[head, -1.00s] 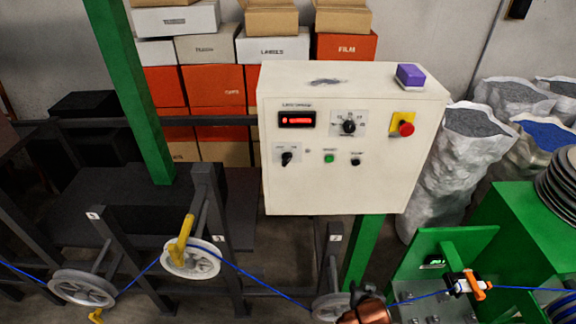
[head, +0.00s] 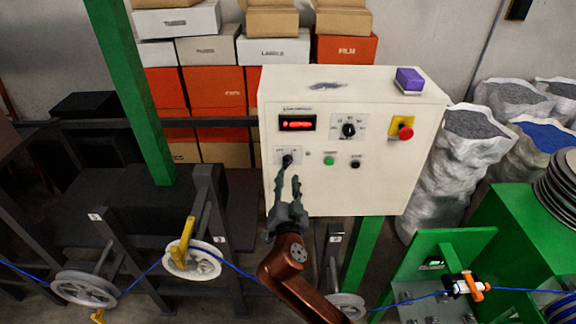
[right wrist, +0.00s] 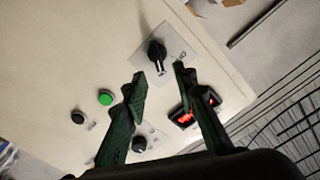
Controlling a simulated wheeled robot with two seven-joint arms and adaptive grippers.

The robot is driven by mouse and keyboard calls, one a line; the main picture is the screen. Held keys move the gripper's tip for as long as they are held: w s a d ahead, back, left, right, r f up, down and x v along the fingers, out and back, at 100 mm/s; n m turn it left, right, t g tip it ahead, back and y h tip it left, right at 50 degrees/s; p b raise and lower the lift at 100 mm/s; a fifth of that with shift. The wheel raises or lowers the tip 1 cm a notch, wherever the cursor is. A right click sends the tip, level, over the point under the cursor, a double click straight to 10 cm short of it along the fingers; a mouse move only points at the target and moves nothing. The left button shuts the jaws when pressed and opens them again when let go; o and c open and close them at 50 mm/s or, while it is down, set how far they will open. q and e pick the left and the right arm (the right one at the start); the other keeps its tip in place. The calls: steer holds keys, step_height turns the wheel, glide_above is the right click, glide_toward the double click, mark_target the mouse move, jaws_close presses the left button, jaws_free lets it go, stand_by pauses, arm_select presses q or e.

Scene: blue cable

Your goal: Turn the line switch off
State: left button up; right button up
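My left gripper is not in view.
Near the switch are a red display (head: 297,123), a dial (head: 348,130), a green button (head: 329,161), a black button (head: 355,163) and a red emergency stop (head: 405,132). A purple block (head: 410,79) lies on the box. A blue cable (head: 237,267) runs over pulleys below.

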mark_target(289, 164)
steer(key=w+p, duration=0.2)
steer(key=w, duration=0.3)
steer(key=shift+w, duration=0.3)
steer(key=shift+w+d+f, duration=0.1)
steer(key=shift+w, duration=0.55)
steer(key=shift+c, duration=0.4)
jaws_close()
